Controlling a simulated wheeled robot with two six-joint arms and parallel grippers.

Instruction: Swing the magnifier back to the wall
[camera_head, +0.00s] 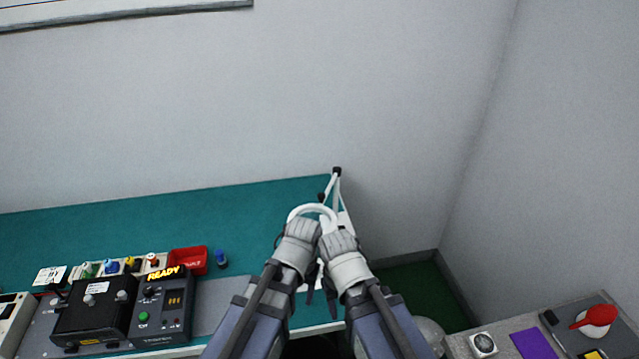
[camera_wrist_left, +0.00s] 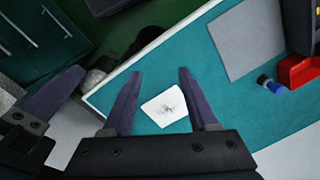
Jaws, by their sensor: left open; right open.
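The magnifier has a white ring head (camera_head: 312,211) on a white jointed arm (camera_head: 335,188) at the bench's far right corner. My left gripper (camera_head: 298,255) and right gripper (camera_head: 345,265) are side by side just in front of the ring, largely hiding its near side. I cannot tell if either touches it. The left gripper's two fingers are spread in the left wrist view (camera_wrist_left: 160,73), with nothing visible clamped between them. A purple finger of the right gripper (camera_wrist_left: 58,92) shows at the left there. The right gripper is open, but its fingertips are mostly hidden in the head view.
The teal bench (camera_head: 180,215) stands against the wall. A black device (camera_head: 95,310), a READY unit (camera_head: 162,305) and a red bin (camera_head: 188,261) are at front left. A white card (camera_wrist_left: 168,107) lies on the bench. A side table (camera_head: 460,346) stands at right.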

